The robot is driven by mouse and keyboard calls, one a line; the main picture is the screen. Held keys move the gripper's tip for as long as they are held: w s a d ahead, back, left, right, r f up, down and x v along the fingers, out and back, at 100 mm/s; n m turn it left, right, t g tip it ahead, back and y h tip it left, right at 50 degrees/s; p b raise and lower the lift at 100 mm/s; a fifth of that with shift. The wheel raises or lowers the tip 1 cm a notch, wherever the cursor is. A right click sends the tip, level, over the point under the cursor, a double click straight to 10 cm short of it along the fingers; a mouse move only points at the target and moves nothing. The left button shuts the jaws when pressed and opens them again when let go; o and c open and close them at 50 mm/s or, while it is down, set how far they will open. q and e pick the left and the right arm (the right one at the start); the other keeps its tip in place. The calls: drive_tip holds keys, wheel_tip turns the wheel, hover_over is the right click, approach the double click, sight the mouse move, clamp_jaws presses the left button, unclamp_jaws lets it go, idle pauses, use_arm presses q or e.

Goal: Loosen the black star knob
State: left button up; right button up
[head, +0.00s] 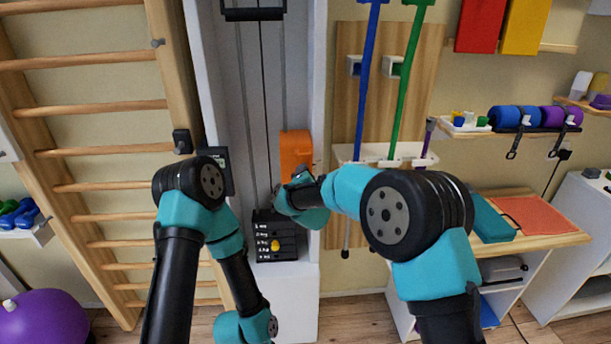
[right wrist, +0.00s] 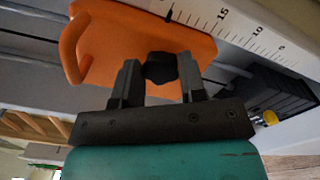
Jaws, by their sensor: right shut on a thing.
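The black star knob (right wrist: 160,67) sits on the face of the orange carriage (right wrist: 140,35) in the right wrist view. My right gripper (right wrist: 158,86) is shut on the knob, with one finger on each side of it. In the head view the orange carriage (head: 296,147) is on the white upright of the pulley machine, and my right arm hides the knob there. My left arm hangs down at the left, its forearm pointing to the floor. My left gripper is out of view.
A white scale strip (right wrist: 245,28) with numbers runs beside the carriage. The black weight stack (head: 262,228) with a yellow pin (head: 275,245) stands below. Wooden wall bars (head: 95,104) are at the left. Blue and green poles (head: 404,85) hang at the right.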

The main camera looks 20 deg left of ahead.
drive_tip(key=o, duration=0.9)
drive_tip(key=shift+o, duration=0.2)
drive_tip(key=shift+s, duration=0.15)
drive_tip(key=v, duration=1.7)
drive_tip(key=shift+d, duration=0.1)
